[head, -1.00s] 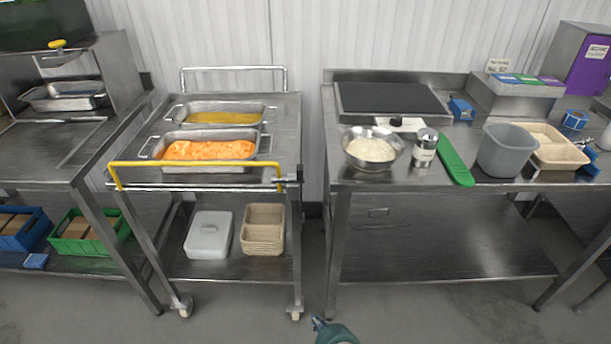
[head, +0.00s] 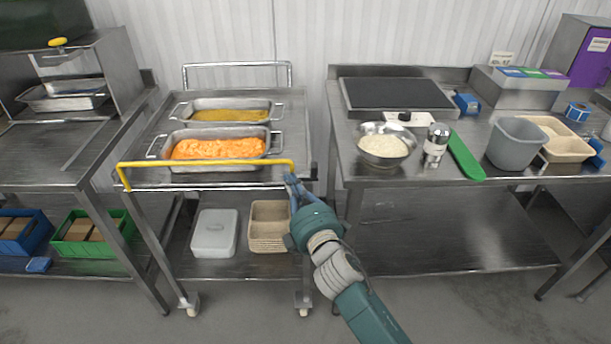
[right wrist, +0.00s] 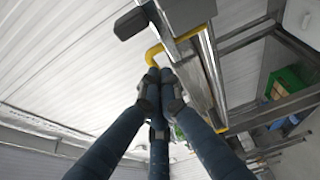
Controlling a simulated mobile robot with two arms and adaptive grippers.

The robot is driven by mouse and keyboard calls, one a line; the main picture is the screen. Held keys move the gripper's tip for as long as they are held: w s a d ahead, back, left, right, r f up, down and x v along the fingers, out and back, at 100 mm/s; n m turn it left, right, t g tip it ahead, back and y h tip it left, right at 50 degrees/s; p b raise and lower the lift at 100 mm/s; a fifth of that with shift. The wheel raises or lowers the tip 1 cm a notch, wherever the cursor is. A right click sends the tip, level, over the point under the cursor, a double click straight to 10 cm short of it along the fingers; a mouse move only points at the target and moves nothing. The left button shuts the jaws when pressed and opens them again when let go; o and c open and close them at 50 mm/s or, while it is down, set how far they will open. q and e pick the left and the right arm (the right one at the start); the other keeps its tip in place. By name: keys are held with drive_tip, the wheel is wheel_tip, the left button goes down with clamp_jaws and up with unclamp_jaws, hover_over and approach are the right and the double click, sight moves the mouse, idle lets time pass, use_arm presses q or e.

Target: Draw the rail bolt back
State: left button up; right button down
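The yellow rail (head: 205,163) runs along the front edge of the steel cart (head: 150,140), with its right end at the cart's front right corner. My right gripper (head: 290,180) is at that corner, over the bolt's place, and hides the bolt. In the right wrist view the blue fingers (right wrist: 160,77) converge with their tips drawn together, just below the bent yellow rail end (right wrist: 155,50). Whether the bolt is between the tips is hidden. A dark block (right wrist: 131,23) shows beyond them. My left gripper is not in view.
Two steel pans, one with orange food (head: 217,149) and one with yellow food (head: 230,115), stand on the cart. The right table (head: 440,188) holds a rice bowl (head: 386,145), a shaker (head: 436,146) and a grey tub (head: 514,143). A floor gap separates cart and table.

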sight(316, 173)
drive_tip(key=shift+w+d+p, duration=0.7)
drive_tip(key=shift+w+d, duration=0.5)
drive_tip(key=shift+w, duration=0.05)
drive_tip(key=shift+s+d, duration=0.1)
drive_tip(key=shift+d, duration=0.35)
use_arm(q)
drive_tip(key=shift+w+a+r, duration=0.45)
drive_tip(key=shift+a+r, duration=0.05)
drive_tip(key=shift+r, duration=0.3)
use_arm(e)
drive_tip(key=shift+a, duration=0.1)
drive_tip(key=d+p, duration=0.1)
drive_tip(key=d, duration=0.2)
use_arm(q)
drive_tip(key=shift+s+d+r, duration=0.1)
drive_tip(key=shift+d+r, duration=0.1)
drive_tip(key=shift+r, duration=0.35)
use_arm(e)
drive_tip(key=shift+d, duration=0.3)
drive_tip(key=shift+a, duration=0.1)
